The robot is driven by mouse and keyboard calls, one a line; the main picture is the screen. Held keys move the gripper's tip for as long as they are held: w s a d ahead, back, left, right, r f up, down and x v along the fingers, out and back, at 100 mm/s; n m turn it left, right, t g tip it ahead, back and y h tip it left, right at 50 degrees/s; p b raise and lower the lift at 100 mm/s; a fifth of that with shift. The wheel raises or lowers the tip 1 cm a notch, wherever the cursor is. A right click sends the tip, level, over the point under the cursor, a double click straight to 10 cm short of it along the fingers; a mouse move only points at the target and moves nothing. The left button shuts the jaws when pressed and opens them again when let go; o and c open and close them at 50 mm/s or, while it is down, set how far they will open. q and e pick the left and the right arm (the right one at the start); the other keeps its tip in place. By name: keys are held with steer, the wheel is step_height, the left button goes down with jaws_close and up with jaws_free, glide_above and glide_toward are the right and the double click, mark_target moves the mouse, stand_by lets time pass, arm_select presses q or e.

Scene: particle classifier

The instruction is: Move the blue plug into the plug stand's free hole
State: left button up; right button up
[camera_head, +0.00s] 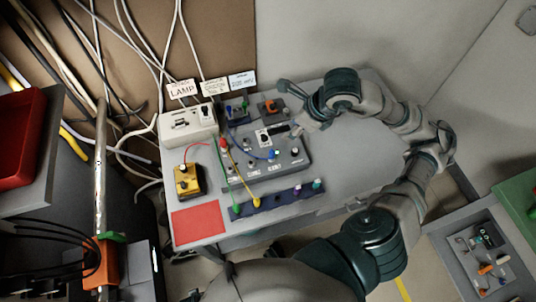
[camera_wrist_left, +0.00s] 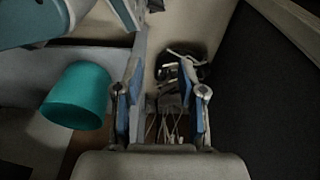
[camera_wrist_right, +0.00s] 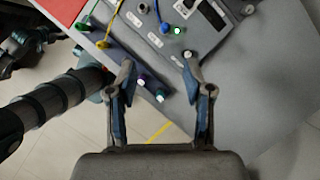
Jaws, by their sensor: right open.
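The blue plug (camera_head: 272,154) is on the grey panel (camera_head: 245,175), joined to a blue cable. The plug stand (camera_head: 275,201) is a dark blue bar along the table's front, holding a green, a yellow, a purple and a teal plug. The purple plug (camera_wrist_right: 141,80) and teal plug (camera_wrist_right: 160,96) show in the right wrist view. I cannot make out the free hole clearly. My left gripper (camera_wrist_left: 158,75) is open and empty, away from the table.
A red mat (camera_head: 198,223) lies at the table's front left, with a yellow box (camera_head: 188,181) behind it. A white lamp box (camera_head: 188,124) stands at the back left. Red, yellow and green cables cross the panel's left side.

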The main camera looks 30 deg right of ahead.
step_height(320, 180, down, 3)
steer(key=b, duration=0.5)
glide_toward(273, 151)
steer(key=s+a+x, duration=0.1)
steer(key=x, duration=0.4)
steer(key=shift+w+d+f, duration=0.35)
steer(key=shift+f, duration=0.25)
steer(key=x, duration=0.4)
steer(key=shift+w+d+f+b, duration=0.15)
steer(key=shift+w+f+b, duration=0.05)
steer(key=shift+w+b, duration=0.25)
steer(key=shift+w+a+f, duration=0.1)
steer(key=shift+a, duration=0.4)
steer(key=shift+d, duration=0.1)
steer(key=c, duration=0.6)
steer(key=shift+d, duration=0.15)
jaws_close()
arm_select(q)
step_height(273, 151, up, 17)
steer(key=w+d, duration=0.1)
steer(key=w, duration=0.1)
steer(key=shift+w+t, duration=0.3)
steer(key=shift+w, duration=0.05)
arm_select(e)
steer(key=shift+d, duration=0.15)
